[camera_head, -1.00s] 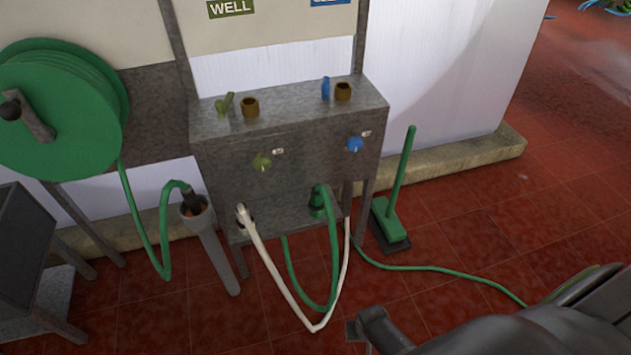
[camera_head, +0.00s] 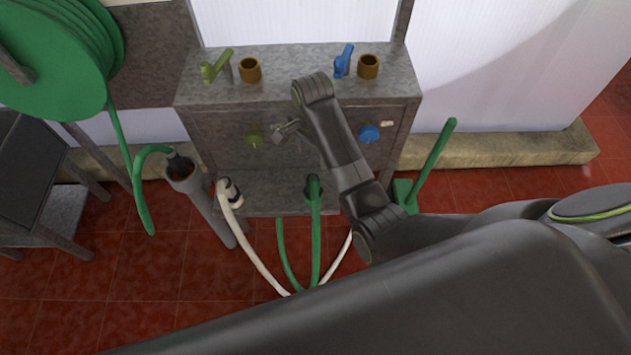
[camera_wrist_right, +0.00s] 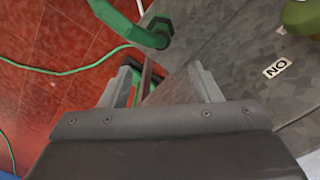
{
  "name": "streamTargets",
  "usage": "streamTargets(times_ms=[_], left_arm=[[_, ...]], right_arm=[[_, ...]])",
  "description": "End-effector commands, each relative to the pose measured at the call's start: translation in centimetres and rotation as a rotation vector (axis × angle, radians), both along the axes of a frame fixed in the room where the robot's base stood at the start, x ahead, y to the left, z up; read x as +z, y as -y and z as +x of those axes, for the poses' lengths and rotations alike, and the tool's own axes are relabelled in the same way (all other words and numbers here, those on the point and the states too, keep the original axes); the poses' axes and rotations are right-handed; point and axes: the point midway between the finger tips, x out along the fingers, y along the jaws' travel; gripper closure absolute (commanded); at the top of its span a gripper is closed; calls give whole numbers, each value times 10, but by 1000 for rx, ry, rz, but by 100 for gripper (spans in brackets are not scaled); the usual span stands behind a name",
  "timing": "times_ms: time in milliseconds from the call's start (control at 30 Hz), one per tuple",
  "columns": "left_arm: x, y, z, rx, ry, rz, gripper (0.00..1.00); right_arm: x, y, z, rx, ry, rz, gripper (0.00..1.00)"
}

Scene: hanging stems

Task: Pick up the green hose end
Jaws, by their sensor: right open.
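A green hose end (camera_head: 313,188) sits in a holder low on the front of the grey metal stand (camera_head: 190,92), with its hose hanging in a loop. It also shows in the right wrist view (camera_wrist_right: 150,37), at the top, beyond my fingers. Another green hose (camera_head: 147,160), from the reel, has its dark end in a grey tube holder (camera_head: 184,178) at left. My right gripper (camera_head: 281,131) is open and empty in front of the stand, beside the green knob (camera_head: 253,136) and above the hose end. Its spread fingers show in the wrist view (camera_wrist_right: 165,88). My left gripper is out of view.
A white hose (camera_head: 241,230) hangs left of the green hose end, and the loops run close together. The blue knob (camera_head: 369,134) is right of my arm. A green brush (camera_head: 430,165) stands at right. Brass fittings (camera_head: 249,69) and valve levers sit on top.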

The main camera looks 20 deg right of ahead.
Motion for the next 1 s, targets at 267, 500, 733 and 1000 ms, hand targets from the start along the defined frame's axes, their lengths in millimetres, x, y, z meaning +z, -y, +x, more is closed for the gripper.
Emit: streamTargets(times_ms=[267,500,733,1000], left_arm=[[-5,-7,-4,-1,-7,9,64],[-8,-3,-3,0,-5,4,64],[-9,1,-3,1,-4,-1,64],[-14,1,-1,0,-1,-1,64]], right_arm=[[-65,0,-1,2,-5,-1,43],[-99,0,0,2,-2,-1,43],[-113,0,0,3,-2,-1,43],[-148,-1,0,3,-2,0,43]])
